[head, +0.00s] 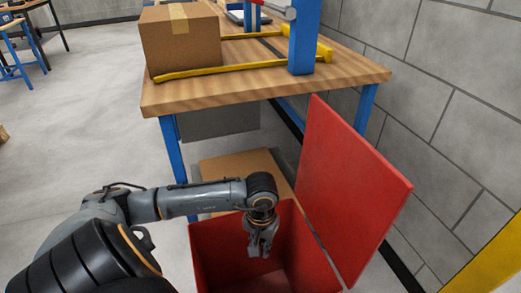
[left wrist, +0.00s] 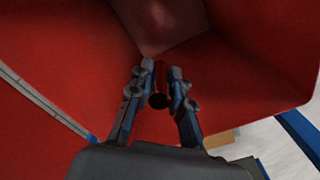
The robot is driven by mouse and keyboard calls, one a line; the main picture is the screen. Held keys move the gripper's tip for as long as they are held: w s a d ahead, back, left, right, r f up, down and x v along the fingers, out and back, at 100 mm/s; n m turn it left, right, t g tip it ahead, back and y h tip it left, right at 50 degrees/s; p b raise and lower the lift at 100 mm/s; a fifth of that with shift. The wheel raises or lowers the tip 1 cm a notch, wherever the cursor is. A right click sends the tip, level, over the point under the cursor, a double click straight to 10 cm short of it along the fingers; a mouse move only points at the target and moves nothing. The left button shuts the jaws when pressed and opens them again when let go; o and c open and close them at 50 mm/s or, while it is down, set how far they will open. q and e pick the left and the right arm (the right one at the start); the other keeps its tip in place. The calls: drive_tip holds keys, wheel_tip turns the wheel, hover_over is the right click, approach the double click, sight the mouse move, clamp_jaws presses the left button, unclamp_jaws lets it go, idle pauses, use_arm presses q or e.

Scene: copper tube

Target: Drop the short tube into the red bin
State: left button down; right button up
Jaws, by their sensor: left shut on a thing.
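The red bin (head: 215,250) stands on the floor in front of the workbench, with its red lid (head: 350,185) raised at the right. My left gripper (head: 262,246) points down inside the bin's opening. In the left wrist view the gripper (left wrist: 160,90) is shut on the short tube (left wrist: 158,99), which looks dark with a round end facing the camera. The red walls of the bin surround it there. In the head view the tube is hard to make out between the fingers. My right gripper is not in view.
A wooden workbench (head: 225,92) with blue legs stands behind the bin and carries a cardboard box (head: 182,42) and yellow rails (head: 220,70). A grey block wall (head: 440,100) runs along the right. Open floor lies at the left.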

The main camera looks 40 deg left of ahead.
use_arm(q)
drive_tip(key=c, duration=1.1)
unclamp_jaws()
drive_tip(key=shift+c, duration=0.2)
wheel_tip(320, 180, up, 12)
drive_tip(key=shift+r, duration=0.1)
